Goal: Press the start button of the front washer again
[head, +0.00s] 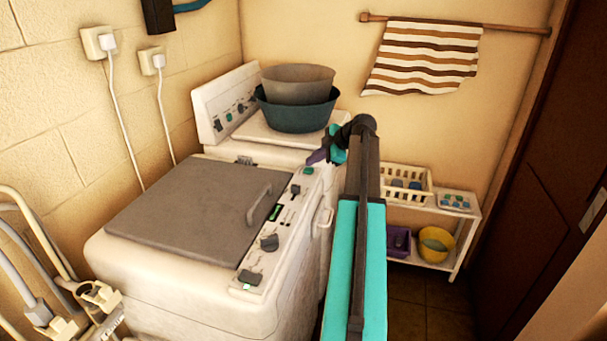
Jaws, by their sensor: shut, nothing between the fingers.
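The front washer (135,262) is white with a closed grey lid (190,205). Its control strip (290,218) runs along the right side of the top, with dark knobs, a green display and small buttons. A small greenish button (308,170) sits at the strip's far end; I cannot read any label that marks the start button. My gripper (314,158) is shut and empty, its purple tip just above and beyond that far button. I cannot tell whether it touches. My turquoise and dark arm hides part of the washer's right side.
A second white machine (215,100) stands behind, with two stacked basins (297,95) on top. A low white shelf (462,212) with baskets stands at the right. Bent pale pipes (40,235) are at the left. A striped towel (425,55) hangs on the back wall.

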